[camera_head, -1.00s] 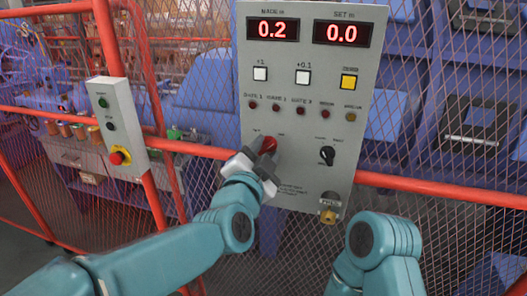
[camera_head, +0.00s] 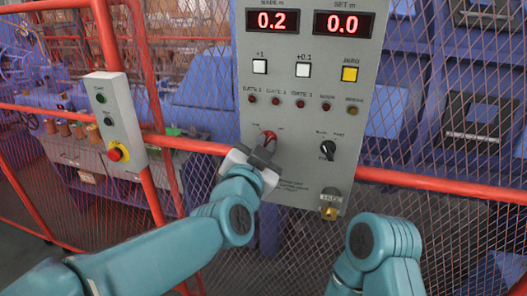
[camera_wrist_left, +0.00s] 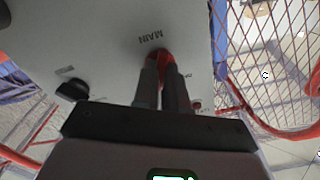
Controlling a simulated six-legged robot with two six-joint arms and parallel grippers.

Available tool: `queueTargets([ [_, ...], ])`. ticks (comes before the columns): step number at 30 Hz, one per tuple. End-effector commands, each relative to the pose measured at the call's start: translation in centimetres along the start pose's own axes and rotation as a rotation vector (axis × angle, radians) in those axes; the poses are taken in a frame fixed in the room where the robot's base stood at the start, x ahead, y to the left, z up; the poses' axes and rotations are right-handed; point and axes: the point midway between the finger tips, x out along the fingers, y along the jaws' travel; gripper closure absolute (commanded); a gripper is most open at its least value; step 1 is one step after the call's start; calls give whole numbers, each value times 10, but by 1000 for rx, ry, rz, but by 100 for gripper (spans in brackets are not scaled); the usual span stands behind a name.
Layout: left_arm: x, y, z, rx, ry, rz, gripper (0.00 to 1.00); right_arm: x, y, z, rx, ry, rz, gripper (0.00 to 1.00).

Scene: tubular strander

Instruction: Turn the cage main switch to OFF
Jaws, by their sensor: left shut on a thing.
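The cage main switch (camera_head: 268,136) is a red rotary knob low on the left of the grey control panel (camera_head: 300,115). My left gripper (camera_head: 262,150) is at the knob from below, its fingers shut on it. In the left wrist view the red knob (camera_wrist_left: 166,58) shows between and beyond the two dark fingertips (camera_wrist_left: 160,70), under the label MAIN. The fingers hide part of the knob, and I cannot read its exact position. My right arm (camera_head: 375,250) shows at the lower right, but its gripper is not in view.
A black selector knob (camera_head: 328,150) sits right of the main switch, with a keyed lock (camera_head: 329,206) below. Buttons, small lamps and red displays fill the upper panel. A smaller box (camera_head: 115,120) with a red emergency stop stands left. Red rails (camera_head: 440,190) and mesh surround the panel.

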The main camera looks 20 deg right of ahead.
Motion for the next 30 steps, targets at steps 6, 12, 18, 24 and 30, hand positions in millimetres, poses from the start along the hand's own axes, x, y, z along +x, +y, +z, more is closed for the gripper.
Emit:
queueTargets([
  [6, 0, 2, 2, -205, 1, 1, 100, 12, 4, 0, 0, 0, 0, 57],
  [12, 0, 1, 2, -396, 0, 1, 100, 21, 8, 0, 0, 0, 0, 57],
  [18, 0, 1, 2, -586, -1, 1, 100, 29, 10, -1, 0, 0, 0, 57],
  [24, 0, 1, 2, -776, -1, 1, 100, 36, 13, -1, 0, 0, 0, 57],
  [30, 0, 1, 2, -955, -1, 2, 100, 43, 16, -1, 0, 0, 0, 57],
])
